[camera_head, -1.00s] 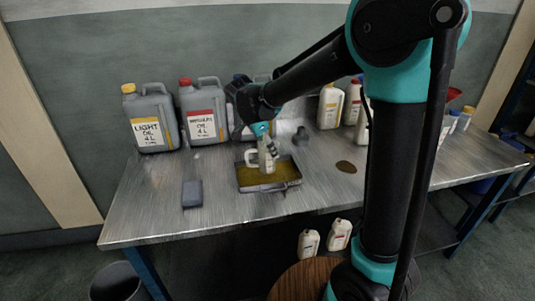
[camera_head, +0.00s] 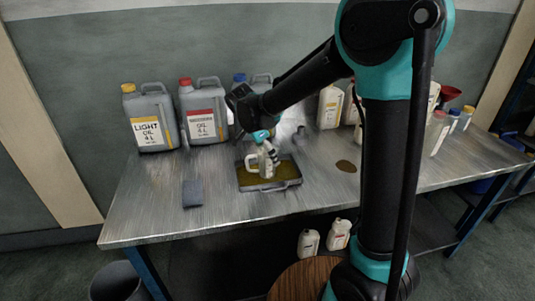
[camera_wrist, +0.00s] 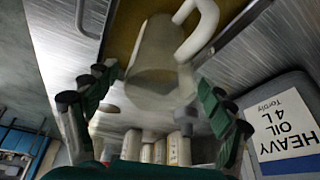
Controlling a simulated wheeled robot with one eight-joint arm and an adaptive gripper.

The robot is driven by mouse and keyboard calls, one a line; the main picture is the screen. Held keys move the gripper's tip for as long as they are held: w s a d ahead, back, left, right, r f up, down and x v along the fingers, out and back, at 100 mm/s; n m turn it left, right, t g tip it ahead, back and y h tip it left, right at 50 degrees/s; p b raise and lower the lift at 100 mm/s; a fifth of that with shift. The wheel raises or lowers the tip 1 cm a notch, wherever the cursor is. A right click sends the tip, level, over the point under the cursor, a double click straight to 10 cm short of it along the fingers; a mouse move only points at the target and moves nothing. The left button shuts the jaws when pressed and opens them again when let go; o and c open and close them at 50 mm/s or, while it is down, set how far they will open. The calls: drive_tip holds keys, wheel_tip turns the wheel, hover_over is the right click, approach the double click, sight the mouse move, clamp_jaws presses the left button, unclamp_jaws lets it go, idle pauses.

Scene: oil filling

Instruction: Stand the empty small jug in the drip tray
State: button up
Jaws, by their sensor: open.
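The small jug (camera_head: 265,167), pale and translucent with a loop handle on its left, stands roughly upright in the drip tray (camera_head: 296,183), a shallow dark-rimmed tray with a yellow-brown floor. My gripper (camera_head: 269,148) is at the jug's upper part, coming down from behind it. In the wrist view the jug (camera_wrist: 152,65) lies between the spread fingers of my gripper (camera_wrist: 160,95), with its handle toward the right finger. The gripper is open, with visible space beside the jug. The wrist view also shows the yellowish tray floor (camera_wrist: 122,30) beyond the jug.
Large grey oil cans (camera_head: 152,118) stand along the back left of the metal bench (camera_head: 150,200). The heavy oil can (camera_wrist: 285,125) is close to my right finger in the wrist view. A grey block (camera_head: 192,193) lies left of the tray. Pale bottles (camera_head: 330,105) stand behind right.

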drive_tip(key=shift+r, duration=0.1)
drive_tip(key=v, duration=1.2)
drive_tip(key=s+d+f+n+y, duration=0.1)
drive_tip(key=s+d+f+n, duration=0.1)
drive_tip(key=d, duration=0.5)
drive_tip(key=s+d+f+n+y, duration=0.1)
drive_tip(key=s+d+f+n, duration=0.2)
drive_tip(key=d+f, duration=0.3)
drive_tip(key=s+d+f+n+y, duration=0.1)
drive_tip(key=s+d+f, duration=0.3)
drive_tip(key=d, duration=0.6)
drive_tip(key=shift+s+f+n, duration=0.1)
drive_tip(key=shift+f+n, duration=0.5)
drive_tip(key=shift+n, duration=0.3)
drive_tip(key=s+d+f+n+t, duration=0.1)
drive_tip(key=s+d+f+n, duration=0.2)
drive_tip(key=s, duration=0.4)
wheel_tip(320, 180, down, 2)
drive_tip(key=shift+d+f+n+y, duration=0.2)
drive_tip(key=shift+d+n+y, duration=0.1)
drive_tip(key=shift+d, duration=0.45)
